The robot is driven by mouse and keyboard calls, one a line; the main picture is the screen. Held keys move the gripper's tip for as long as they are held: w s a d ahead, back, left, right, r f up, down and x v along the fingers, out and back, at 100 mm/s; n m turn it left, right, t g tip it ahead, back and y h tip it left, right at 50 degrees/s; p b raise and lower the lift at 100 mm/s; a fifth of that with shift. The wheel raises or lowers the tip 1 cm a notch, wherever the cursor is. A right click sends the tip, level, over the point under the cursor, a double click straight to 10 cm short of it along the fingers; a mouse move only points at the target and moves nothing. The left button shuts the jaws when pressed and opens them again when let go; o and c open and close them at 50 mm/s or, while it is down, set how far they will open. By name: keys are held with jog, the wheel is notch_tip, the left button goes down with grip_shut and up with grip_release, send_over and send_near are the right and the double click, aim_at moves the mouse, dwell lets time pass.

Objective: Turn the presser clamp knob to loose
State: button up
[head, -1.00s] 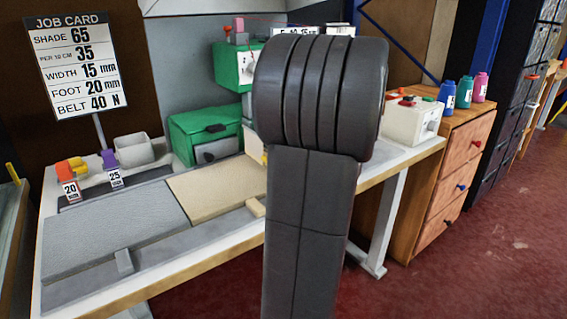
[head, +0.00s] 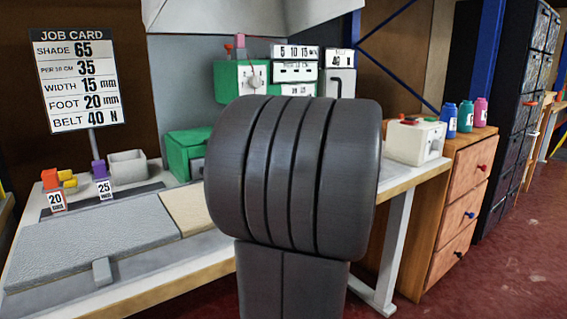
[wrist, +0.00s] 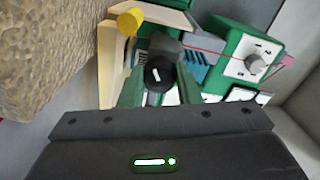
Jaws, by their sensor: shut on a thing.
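In the wrist view a round black knob (wrist: 158,74) with a white pointer line sits between the two fingers of my gripper (wrist: 158,82). The fingers are closed on its sides. Its pointer is slightly tilted from level in the picture; no loose marking is readable beside it. The knob is on the green sewing machine (head: 186,146), whose lower part shows in the head view. There, my own dark arm hides the gripper and the knob.
In the wrist view a yellow round part (wrist: 130,20) is close above the fingers, and a green box with a grey dial (wrist: 256,63) is to the right. A grey textured rug (head: 95,235) lies on the bench at left. A job card (head: 78,65) stands behind.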

dwell(0.3)
jog(key=o, duration=1)
jog(key=p+v, duration=0.3)
jog(key=v, duration=1)
jog(key=shift+s+d, duration=0.25)
jog(key=shift+s, duration=0.05)
jog(key=b+x, duration=0.3)
jog(key=x, duration=1.1)
jog(key=shift+s, duration=0.1)
